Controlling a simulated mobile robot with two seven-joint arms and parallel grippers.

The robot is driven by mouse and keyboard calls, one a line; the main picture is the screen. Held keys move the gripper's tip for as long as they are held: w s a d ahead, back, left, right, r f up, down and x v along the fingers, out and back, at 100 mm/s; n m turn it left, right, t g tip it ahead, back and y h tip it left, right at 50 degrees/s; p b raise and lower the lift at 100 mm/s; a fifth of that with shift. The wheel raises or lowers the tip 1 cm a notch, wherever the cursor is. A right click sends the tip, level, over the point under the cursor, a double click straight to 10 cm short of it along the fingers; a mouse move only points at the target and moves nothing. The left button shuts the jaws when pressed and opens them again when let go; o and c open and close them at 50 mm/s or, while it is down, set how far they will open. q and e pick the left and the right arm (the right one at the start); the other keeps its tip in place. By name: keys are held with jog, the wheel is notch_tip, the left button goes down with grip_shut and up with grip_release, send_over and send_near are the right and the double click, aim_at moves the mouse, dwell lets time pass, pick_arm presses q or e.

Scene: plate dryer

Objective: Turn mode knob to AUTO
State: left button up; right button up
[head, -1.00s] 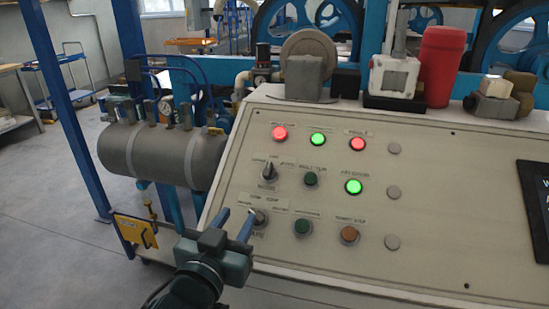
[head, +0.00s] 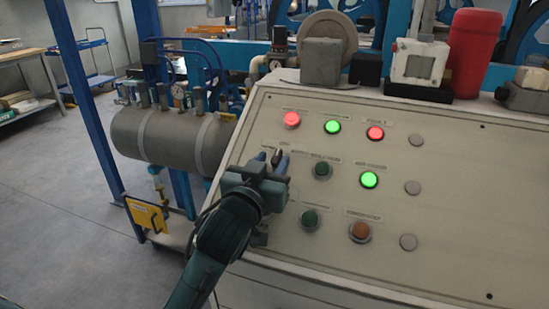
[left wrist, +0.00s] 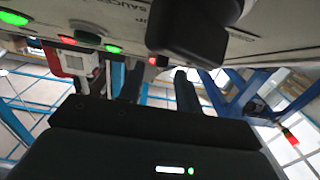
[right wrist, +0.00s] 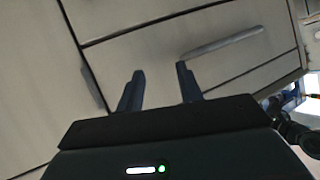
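The sloped cream control panel (head: 450,215) carries two dark selector knobs at its left. The upper knob (head: 276,155) is largely hidden behind my left gripper (head: 273,161); its labels are too small to read. The lower knob (head: 260,235) is mostly covered by my left arm. My left gripper is open, its fingertips around or just in front of the upper knob; contact cannot be told. In the left wrist view, a large dark knob handle (left wrist: 190,35) lies close above the open fingers. My right gripper (right wrist: 160,80) is open and empty, facing pale cabinet panels.
Green push buttons (head: 322,170), an orange button (head: 359,231) and lit red and green lamps (head: 332,127) sit right of the knobs. A red container (head: 474,52) and a white box device (head: 419,63) stand on top. A grey tank (head: 165,138) is at left.

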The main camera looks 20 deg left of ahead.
aim_at(276, 159)
pick_arm(q)
jog(key=shift+w, duration=1.15)
grip_shut()
